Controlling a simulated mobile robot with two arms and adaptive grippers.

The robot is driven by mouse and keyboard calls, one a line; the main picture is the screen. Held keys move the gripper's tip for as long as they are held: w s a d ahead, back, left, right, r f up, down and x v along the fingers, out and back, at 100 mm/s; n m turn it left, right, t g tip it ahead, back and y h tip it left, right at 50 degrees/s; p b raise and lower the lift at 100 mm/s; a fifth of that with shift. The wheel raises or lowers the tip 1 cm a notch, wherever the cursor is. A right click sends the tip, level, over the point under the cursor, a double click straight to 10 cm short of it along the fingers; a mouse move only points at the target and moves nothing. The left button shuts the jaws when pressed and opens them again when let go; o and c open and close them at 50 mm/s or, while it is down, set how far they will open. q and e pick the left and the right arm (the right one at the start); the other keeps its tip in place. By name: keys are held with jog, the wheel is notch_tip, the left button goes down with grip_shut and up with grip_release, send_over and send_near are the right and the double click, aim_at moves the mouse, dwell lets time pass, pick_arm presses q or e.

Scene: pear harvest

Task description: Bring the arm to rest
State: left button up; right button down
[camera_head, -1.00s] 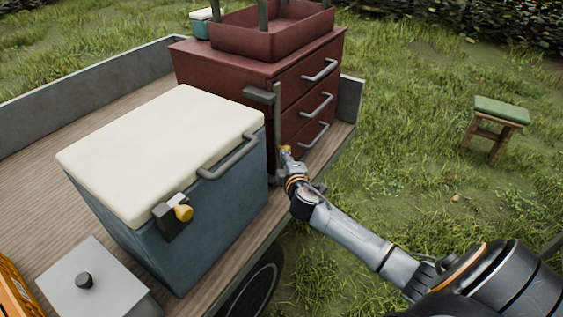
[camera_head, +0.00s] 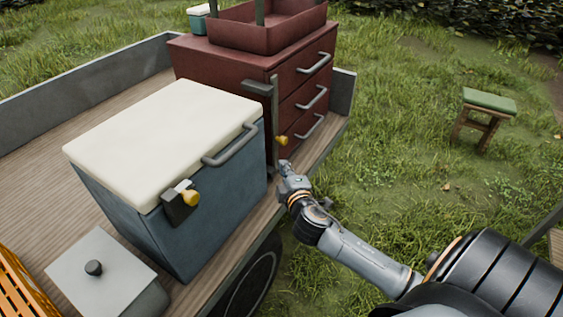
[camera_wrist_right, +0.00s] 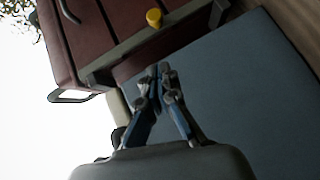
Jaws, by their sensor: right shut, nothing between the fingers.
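My right gripper (camera_head: 285,164) is shut and empty. It is beside the near corner of the red drawer cabinet, just below a yellow knob (camera_head: 282,141) on an upright dark bar, with a small gap between them. In the right wrist view the closed fingertips (camera_wrist_right: 158,70) point toward the red cabinet (camera_wrist_right: 108,18), and the yellow knob (camera_wrist_right: 154,18) is beyond them. My right arm reaches in from the lower right over the grass. My left gripper is not in view.
A blue cooler (camera_head: 215,213) with a cream lid (camera_head: 165,140) stands on the wooden trailer bed (camera_head: 25,190), left of the gripper. The red drawer cabinet (camera_head: 225,70) is behind it. A grey lidded box (camera_head: 110,270) is front left. A green-topped stool (camera_head: 488,100) stands on open grass.

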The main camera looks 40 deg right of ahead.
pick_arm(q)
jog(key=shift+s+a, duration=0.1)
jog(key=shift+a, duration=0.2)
pick_arm(e)
jog(key=shift+s+a, duration=0.1)
jog(key=shift+s, duration=0.05)
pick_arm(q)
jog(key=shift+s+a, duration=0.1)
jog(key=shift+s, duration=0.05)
